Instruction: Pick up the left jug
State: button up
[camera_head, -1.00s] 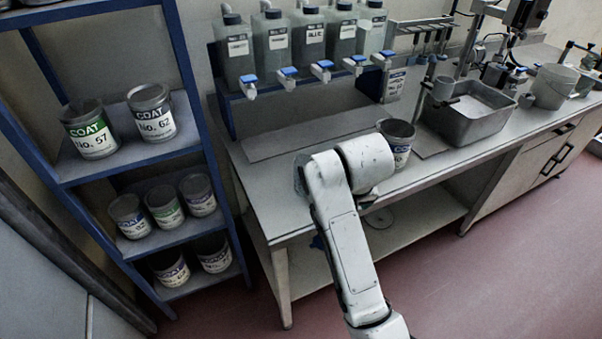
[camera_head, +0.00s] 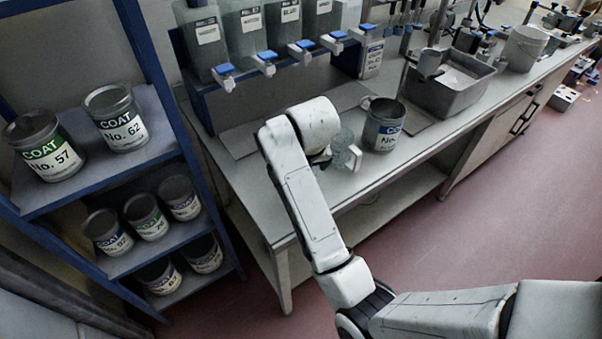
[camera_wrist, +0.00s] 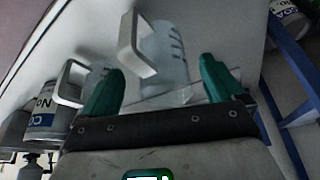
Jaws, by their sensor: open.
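Two clear jugs with pale handles stand on the bench. In the wrist view, one jug (camera_wrist: 170,62) with dark measuring marks is in the middle, on the shelf side, lying between my fingers' lines of sight. The other jug (camera_wrist: 97,76) is beside it toward the can, partly hidden by a finger. In the head view, one clear jug (camera_head: 346,151) shows just right of my wrist; the jug on the shelf side is mostly or wholly hidden by my arm. My gripper (camera_wrist: 162,67) has green fingers spread apart, holding nothing.
A labelled can (camera_head: 384,126) stands right of the jugs on the bench (camera_head: 425,150). Dispenser bottles (camera_head: 290,25) with blue-topped taps hang over the back. A grey basin (camera_head: 455,95) is farther right. A blue shelf (camera_head: 60,195) with several cans stands left.

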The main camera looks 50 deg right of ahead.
jog(key=shift+p+x, duration=0.4)
jog(key=shift+x, duration=2.4)
jog(key=shift+w+r, duration=0.1)
jog(key=shift+w, duration=0.1)
jog(key=c, duration=1.1)
jog(key=shift+o, duration=0.2)
jog(key=shift+r, duration=0.1)
